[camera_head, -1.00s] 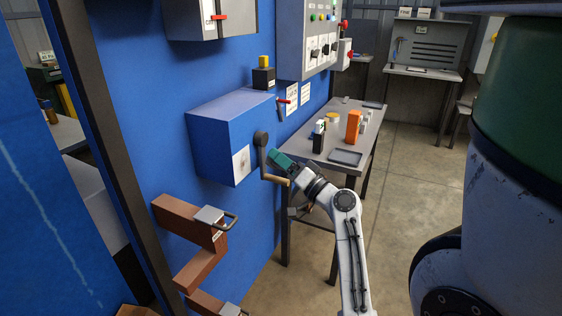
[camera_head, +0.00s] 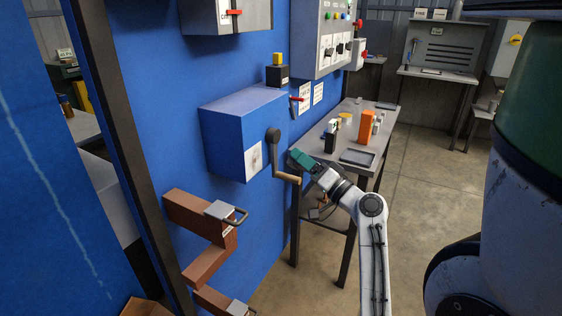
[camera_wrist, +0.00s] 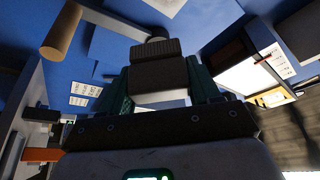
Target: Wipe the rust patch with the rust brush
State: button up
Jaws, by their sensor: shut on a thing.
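The rust patch (camera_head: 253,160) is a pale square with a faint brownish mark on the front of a blue box (camera_head: 228,130) on the blue wall. My gripper (camera_head: 298,160), with teal fingers, is to the right of the patch, just beyond the crank handle. In the wrist view my gripper (camera_wrist: 158,88) is shut on a dark ribbed block with a grey lower part, seemingly the rust brush (camera_wrist: 157,72). In the head view the brush is hidden by the fingers. The brush appears apart from the patch.
A crank (camera_head: 274,155) with a wooden grip sticks out between the patch and my gripper; the grip also shows in the wrist view (camera_wrist: 62,30). Brown brackets (camera_head: 200,215) jut from the wall below. A grey table (camera_head: 335,145) with several items stands behind my gripper.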

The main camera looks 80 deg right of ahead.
jog(key=shift+w+a+r+p, duration=0.1)
jog(key=shift+w+a+p, duration=0.15)
jog(key=shift+p, duration=0.3)
jog(key=p, duration=0.6)
send_near(250, 162)
notch_tip(250, 162, up, 2)
jog(key=s+d, duration=0.2)
jog(key=s, duration=0.1)
jog(key=a, duration=0.1)
jog(key=shift+w+d+p, duration=0.15)
jog(key=shift+w+p, duration=0.3)
jog(key=shift+w, duration=0.6)
jog(key=shift+w+d+p, duration=0.2)
jog(key=shift+w+p, duration=0.2)
jog(key=shift+w, duration=0.65)
jog(key=shift+w+d+p, duration=0.15)
jog(key=shift+w+p, duration=0.3)
jog(key=shift+w, duration=0.6)
jog(key=shift+w+d, duration=0.25)
jog(key=shift+w, duration=0.7)
jog(key=shift+d+b, duration=0.1)
jog(key=shift+b, duration=0.2)
